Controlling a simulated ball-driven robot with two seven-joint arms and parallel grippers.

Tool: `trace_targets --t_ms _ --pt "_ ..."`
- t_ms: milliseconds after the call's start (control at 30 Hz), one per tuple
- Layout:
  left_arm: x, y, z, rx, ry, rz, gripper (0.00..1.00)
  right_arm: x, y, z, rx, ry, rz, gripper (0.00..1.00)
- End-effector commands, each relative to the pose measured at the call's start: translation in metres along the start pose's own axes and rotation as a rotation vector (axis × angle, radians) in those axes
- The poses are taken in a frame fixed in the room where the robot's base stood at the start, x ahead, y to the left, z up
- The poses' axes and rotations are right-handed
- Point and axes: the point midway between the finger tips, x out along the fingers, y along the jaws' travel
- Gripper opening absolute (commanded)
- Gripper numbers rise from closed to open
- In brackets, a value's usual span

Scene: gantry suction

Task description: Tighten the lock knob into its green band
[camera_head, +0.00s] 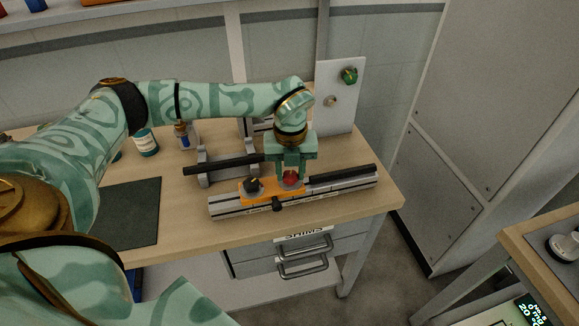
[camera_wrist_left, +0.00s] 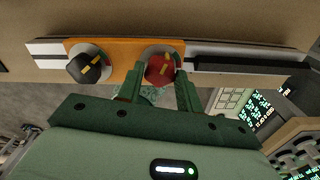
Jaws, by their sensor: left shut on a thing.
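My left gripper (camera_head: 291,171) reaches down over the orange carriage (camera_head: 270,194) on the rail, and its fingers are shut on a red knob (camera_head: 291,180). In the left wrist view the red knob (camera_wrist_left: 160,68), with a yellow mark on top, sits between the two green fingers (camera_wrist_left: 157,82). A black knob (camera_wrist_left: 88,65) with a yellow pointer stands beside it on the same orange carriage. The black knob (camera_head: 253,184) also shows in the head view. I cannot make out a green band around either knob. My right gripper is not in view.
The rail (camera_head: 225,207) lies along the table's front edge, with a black bar (camera_head: 343,174) on its right part. A stand holding a black rod (camera_head: 215,165) is behind it. A white panel (camera_head: 338,110) stands at the back. A dark mat (camera_head: 140,205) lies left.

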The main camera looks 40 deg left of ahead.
Motion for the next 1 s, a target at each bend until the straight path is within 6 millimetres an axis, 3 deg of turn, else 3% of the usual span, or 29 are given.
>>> trace_targets --t_ms 33,200,567,600,667,1000 --pt "-0.01 0.001 -0.001 0.059 -0.003 0.0 0.13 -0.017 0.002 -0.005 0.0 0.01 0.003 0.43" --pt "-0.008 0.001 -0.001 0.269 -0.002 0.001 0.13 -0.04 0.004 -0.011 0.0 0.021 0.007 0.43" --pt "-0.002 0.0 0.0 0.345 -0.002 -0.001 0.13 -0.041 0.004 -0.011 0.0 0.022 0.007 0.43" --pt "-0.002 0.0 0.0 0.345 -0.003 -0.001 0.38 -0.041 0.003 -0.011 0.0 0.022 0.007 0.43" --pt "-0.002 0.0 0.0 0.345 -0.003 -0.001 0.55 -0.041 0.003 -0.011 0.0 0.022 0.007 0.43" --pt "-0.004 0.0 0.0 0.344 -0.001 0.0 0.57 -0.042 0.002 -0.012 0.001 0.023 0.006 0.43"
